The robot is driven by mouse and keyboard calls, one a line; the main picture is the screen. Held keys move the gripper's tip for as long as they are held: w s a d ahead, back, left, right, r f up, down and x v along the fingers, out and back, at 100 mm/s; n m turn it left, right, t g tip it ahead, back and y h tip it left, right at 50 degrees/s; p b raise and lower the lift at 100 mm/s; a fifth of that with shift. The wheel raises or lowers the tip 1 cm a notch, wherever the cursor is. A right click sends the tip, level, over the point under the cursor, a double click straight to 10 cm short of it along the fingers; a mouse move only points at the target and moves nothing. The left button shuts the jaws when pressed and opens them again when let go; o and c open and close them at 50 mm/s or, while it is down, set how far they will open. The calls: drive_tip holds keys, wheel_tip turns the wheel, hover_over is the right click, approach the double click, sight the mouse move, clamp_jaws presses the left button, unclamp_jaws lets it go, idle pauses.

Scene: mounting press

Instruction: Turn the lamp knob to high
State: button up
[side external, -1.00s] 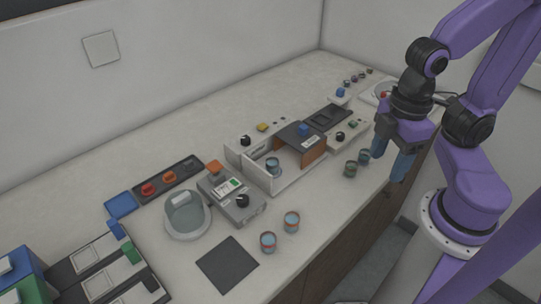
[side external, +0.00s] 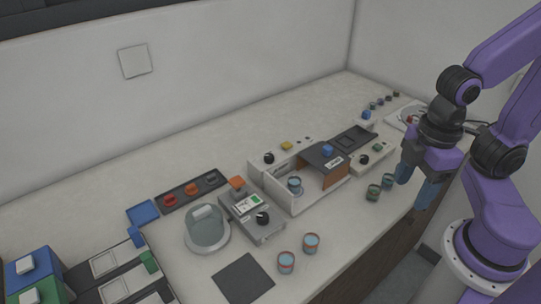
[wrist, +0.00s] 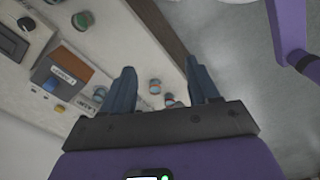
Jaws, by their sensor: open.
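Three black knobs show in the side view: one on a grey box with a small screen (side external: 262,218), one on a white panel behind the white tray (side external: 269,158), and one on a white panel at the right (side external: 364,160). I cannot tell from labels which is the lamp knob. My gripper (side external: 410,192) is open and empty, pointing down near the counter's front right edge, apart from all the knobs. In the wrist view, its blue fingers (wrist: 162,82) are spread wide, and a black knob (wrist: 25,23) shows at the upper left.
Two greenish cups (side external: 380,190) stand near my gripper. Two red-banded cups (side external: 298,252) stand at the front, right of a dark mat (side external: 243,279). A brown-sided press with a dark cover (side external: 323,165) stands mid-counter. A round clear-covered dish (side external: 207,230) sits left of the grey box.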

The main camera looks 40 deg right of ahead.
drive_tip(key=shift+c, duration=0.5)
